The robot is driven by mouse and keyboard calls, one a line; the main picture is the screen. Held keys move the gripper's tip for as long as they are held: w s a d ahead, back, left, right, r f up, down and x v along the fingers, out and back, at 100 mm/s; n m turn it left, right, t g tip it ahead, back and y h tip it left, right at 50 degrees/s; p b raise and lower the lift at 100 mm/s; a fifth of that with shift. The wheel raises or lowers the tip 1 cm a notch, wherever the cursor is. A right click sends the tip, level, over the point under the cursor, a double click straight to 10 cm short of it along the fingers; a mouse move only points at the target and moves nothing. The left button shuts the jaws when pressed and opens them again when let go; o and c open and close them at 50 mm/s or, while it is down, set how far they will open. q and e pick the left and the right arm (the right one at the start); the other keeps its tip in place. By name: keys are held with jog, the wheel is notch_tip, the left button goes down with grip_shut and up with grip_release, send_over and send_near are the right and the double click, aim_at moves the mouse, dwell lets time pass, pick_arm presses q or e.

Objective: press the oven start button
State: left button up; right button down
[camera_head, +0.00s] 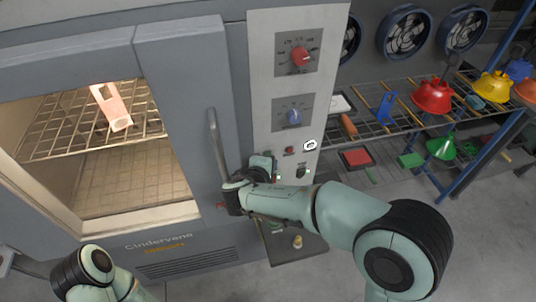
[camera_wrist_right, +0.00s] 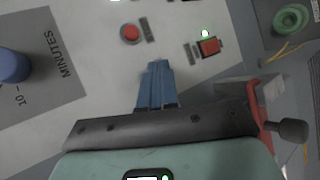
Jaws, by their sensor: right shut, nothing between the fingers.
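The oven (camera_head: 140,60) has a pale control panel (camera_head: 262,75) to the right of its window. Low on the panel is a round red button (camera_head: 290,150), which also shows in the right wrist view (camera_wrist_right: 130,33). A red rocker switch (camera_wrist_right: 209,46) with a lit green lamp sits right of it in that view. The labels beside both are too small to read. My right gripper (camera_wrist_right: 158,68) is shut and empty; its blue fingertips appear below the round button and rocker, apart from both in the picture. The gap in depth is unclear. My left gripper is out of view.
A red knob (camera_head: 301,57) and a blue knob (camera_head: 293,117) sit higher on the panel. The oven's door handle (camera_head: 215,140) stands left of the panel. A pink strip-like item (camera_head: 112,107) is inside the lit oven. Shelves with coloured lamp hoods (camera_head: 433,96) stand right.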

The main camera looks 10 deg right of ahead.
jog(key=shift+w, duration=0.15)
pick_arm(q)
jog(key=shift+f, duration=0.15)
pick_arm(e)
jog(key=shift+w, duration=0.25)
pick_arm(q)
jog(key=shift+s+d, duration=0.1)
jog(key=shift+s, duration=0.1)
pick_arm(e)
jog(key=shift+w+r, duration=0.2)
jog(key=shift+w, duration=0.25)
dwell(1.2)
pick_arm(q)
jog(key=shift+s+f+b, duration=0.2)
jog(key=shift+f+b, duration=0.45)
pick_arm(e)
jog(key=shift+s+a+f, duration=0.2)
jog(key=shift+s+a, duration=0.15)
jog(key=shift+s, duration=0.25)
